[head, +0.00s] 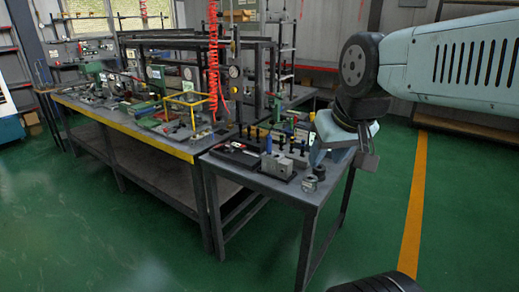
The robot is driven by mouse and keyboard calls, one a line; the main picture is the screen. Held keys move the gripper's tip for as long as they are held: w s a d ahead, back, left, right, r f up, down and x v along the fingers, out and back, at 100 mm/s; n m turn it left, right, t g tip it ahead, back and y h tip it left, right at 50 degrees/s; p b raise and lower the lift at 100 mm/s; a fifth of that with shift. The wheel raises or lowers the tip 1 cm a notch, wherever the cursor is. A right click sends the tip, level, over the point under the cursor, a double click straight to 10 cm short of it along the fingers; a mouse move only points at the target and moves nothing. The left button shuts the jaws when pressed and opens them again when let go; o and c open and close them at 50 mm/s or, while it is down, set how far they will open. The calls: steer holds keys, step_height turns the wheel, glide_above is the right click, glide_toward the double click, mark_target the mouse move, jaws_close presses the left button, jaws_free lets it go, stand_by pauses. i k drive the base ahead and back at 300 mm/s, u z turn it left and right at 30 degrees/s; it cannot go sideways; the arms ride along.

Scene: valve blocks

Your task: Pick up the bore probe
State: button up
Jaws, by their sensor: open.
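My gripper (342,157) hangs at the end of my arm, over the right end of the near workbench (290,188). Its two fingers are apart and it looks empty. I cannot tell for sure which item is the bore probe. Several dark upright pieces (268,142) stand in a row towards the back of this bench, with a blue one among them. They are left of my gripper and apart from it. A grey metal block (277,166) sits at the front of the bench, left of my gripper.
Small round metal parts (310,183) lie at the bench's front right corner. A dark tray (236,152) lies at the left. A longer, cluttered bench (125,128) with a yellow edge adjoins on the left. Red coiled hoses (213,60) hang behind. The green floor (380,215) at right is clear.

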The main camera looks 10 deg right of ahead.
mark_target(268, 137)
steer(key=u, duration=0.05)
steer(key=i, duration=0.95)
steer(key=z, duration=0.05)
steer(key=k, duration=0.5)
steer(key=u, duration=0.6)
steer(key=k, duration=0.7)
steer(key=z, duration=0.85)
steer(key=i, duration=0.6)
steer(key=z, duration=0.1)
